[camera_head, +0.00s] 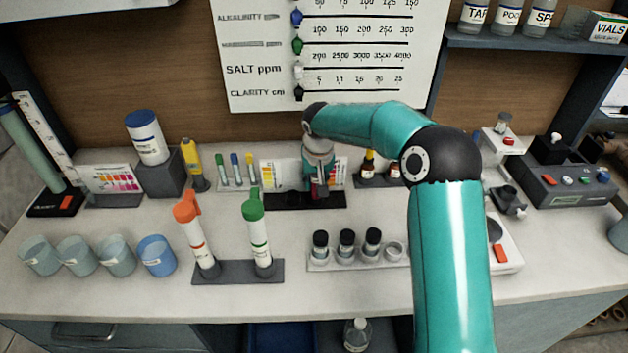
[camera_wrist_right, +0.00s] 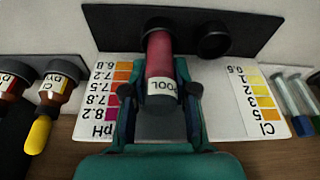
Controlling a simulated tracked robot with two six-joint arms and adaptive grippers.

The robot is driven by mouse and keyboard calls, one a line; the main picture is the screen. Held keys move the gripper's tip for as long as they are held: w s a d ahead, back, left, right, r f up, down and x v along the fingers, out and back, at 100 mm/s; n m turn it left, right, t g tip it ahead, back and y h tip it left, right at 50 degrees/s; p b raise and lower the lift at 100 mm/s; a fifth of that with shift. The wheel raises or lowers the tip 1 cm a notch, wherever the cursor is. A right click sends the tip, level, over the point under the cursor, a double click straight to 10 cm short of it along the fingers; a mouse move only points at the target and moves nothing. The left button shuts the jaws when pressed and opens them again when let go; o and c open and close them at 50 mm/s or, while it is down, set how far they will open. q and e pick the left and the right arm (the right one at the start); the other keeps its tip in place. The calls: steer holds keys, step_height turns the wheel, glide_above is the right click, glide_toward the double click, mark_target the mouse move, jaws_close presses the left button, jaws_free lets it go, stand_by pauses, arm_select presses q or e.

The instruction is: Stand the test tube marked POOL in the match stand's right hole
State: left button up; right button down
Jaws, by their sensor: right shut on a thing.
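The test tube marked POOL (camera_wrist_right: 160,60) holds red liquid, and its label faces the wrist camera. My right gripper (camera_wrist_right: 161,92) is shut on it near its capped end; the gripper (camera_head: 319,190) is small in the head view. The black match stand (camera_head: 285,201) lies at the back of the counter, before two colour cards; it also shows in the wrist view (camera_wrist_right: 250,30). The tube's far end meets the stand's right hole, which is on the left in the turned wrist view. Whether it is fully seated I cannot tell. The stand's other hole (camera_wrist_right: 214,41) is empty. My left gripper is out of view.
Two capped dropper bottles (camera_head: 369,165) stand close to the right of the match stand, and several small tubes in a rack (camera_head: 237,170) to its left. A row of black-capped vials (camera_head: 346,242) and a rack with orange- and green-capped tubes (camera_head: 236,271) stand in front.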

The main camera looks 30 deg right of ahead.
steer(key=shift+f, duration=0.2)
steer(key=c, duration=0.8)
jaws_free()
steer(key=shift+r, duration=0.1)
steer(key=p+v, duration=0.1)
steer(key=v, duration=0.1)
steer(key=w+p+v, duration=0.1)
steer(key=p+v, duration=0.2)
steer(key=v, duration=0.1)
steer(key=shift+d+r, duration=0.35)
steer(key=shift+r, duration=0.2)
